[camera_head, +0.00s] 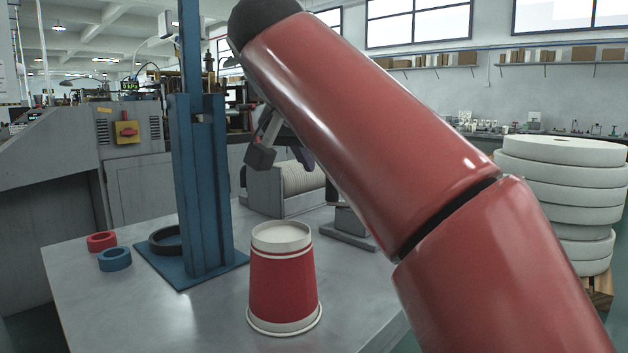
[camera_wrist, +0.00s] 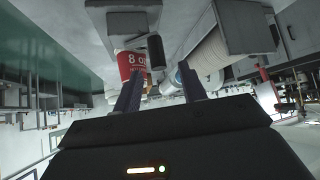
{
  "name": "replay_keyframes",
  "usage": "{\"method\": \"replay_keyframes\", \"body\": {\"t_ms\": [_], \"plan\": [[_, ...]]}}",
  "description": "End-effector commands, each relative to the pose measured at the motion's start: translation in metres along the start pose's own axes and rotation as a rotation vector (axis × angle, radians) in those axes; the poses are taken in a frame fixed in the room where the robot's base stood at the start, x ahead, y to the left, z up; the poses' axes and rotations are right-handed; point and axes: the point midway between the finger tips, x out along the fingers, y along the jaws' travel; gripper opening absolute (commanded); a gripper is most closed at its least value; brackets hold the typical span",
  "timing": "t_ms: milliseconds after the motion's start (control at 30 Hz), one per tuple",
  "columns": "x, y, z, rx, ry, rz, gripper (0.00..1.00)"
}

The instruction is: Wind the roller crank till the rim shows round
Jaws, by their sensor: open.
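My gripper (camera_wrist: 160,78) is open and empty, its two dark fingers apart in the wrist view. In the head view, part of it (camera_head: 275,150) shows behind my red arm, above the back of the table. In the wrist view a black cylindrical grip (camera_wrist: 156,52), possibly the crank handle, lies ahead between the fingers, apart from them. Beside it is a red cup-like piece marked "8 O" (camera_wrist: 133,66), under a grey block (camera_wrist: 125,22). In the head view a grey device (camera_head: 350,228), perhaps the roller, is mostly hidden by my arm. The rim's shape cannot be told.
A large red and white cup form (camera_head: 283,285) stands at the table's front. Left of it is a blue post (camera_head: 203,190) on a plate with a black ring (camera_head: 166,240). Red (camera_head: 101,241) and blue rings (camera_head: 115,259) lie left. A grey holder (camera_head: 264,192) carries white ribbed stock.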

Motion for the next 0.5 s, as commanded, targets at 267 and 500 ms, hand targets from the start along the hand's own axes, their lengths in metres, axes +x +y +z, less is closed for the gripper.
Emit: {"method": "replay_keyframes", "body": {"t_ms": [267, 500], "plan": [[0.046, 0.001, 0.001, 0.0, -0.003, 0.002, 0.41], [0.064, 0.0, 0.001, -0.001, -0.002, 0.0, 0.41]]}}
